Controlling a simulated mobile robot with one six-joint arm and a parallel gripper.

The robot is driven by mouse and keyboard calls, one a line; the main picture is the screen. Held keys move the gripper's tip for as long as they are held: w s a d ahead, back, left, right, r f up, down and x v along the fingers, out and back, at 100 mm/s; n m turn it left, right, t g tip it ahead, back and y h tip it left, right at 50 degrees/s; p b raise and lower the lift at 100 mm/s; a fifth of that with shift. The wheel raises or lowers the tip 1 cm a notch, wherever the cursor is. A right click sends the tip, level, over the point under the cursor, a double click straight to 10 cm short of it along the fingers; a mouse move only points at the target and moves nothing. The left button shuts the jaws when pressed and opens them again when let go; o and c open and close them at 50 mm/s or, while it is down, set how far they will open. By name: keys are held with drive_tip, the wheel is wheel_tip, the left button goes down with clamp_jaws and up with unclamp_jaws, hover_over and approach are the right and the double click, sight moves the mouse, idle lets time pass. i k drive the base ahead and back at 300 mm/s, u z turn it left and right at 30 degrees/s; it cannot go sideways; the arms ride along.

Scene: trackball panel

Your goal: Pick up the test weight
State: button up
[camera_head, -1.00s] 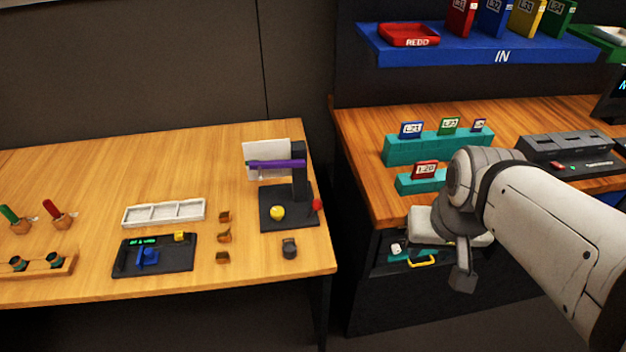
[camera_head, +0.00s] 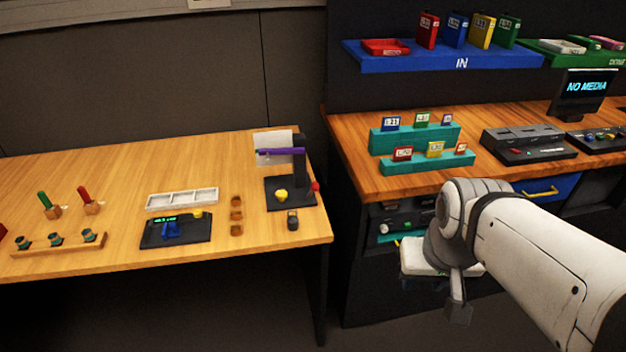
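A small dark object (camera_head: 293,220), which looks like the test weight, stands near the right front corner of the left wooden table (camera_head: 90,168). It is just in front of a black stand (camera_head: 300,187) with a purple beam, a white panel and a yellow piece. My gripper (camera_head: 458,312) hangs low at the end of my white arm, right of the table and well away from the weight. It is partly hidden by my own wrist, and its fingers do not show clearly. I see nothing held in it.
Left of the weight are small brown blocks (camera_head: 236,215), a black scale (camera_head: 160,234), a white tray (camera_head: 182,199) and a wooden rack (camera_head: 60,247). A second desk (camera_head: 350,150) with teal card holders (camera_head: 415,137) stands right. A dark gap separates the two tables.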

sight(292, 220)
drive_tip(key=u, duration=0.15)
drive_tip(key=i, duration=0.9)
drive_tip(key=z, duration=0.05)
